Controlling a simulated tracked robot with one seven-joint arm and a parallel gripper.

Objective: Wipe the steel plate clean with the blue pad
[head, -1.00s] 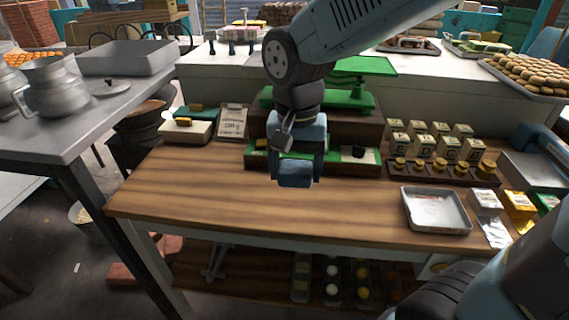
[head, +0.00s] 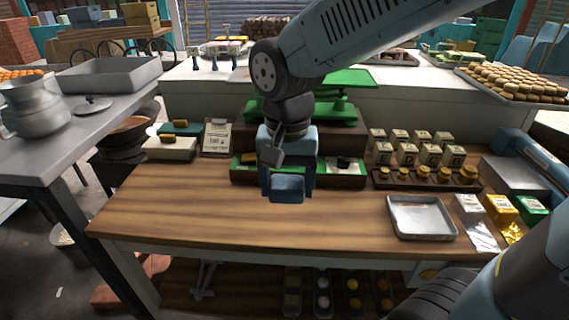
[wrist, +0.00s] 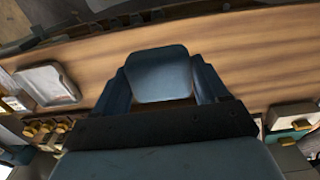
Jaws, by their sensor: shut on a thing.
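My gripper (head: 287,190) is shut on the blue pad (head: 286,188), above the middle of the wooden bench. In the wrist view the pad (wrist: 160,74) sits between the two fingers. The steel plate (head: 422,231) is a shallow square metal tray with a raised rim. It lies flat on the bench to the right of my gripper, apart from the pad. Its floor looks mostly grey in the head view, and I cannot make out marks on it. The plate also shows at the left in the wrist view (wrist: 48,84).
Weight blocks (head: 407,153) and a rack of brass weights (head: 424,182) stand behind the plate. Packets (head: 500,209) lie to its right. The bench top (head: 200,205) is clear left of the plate.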

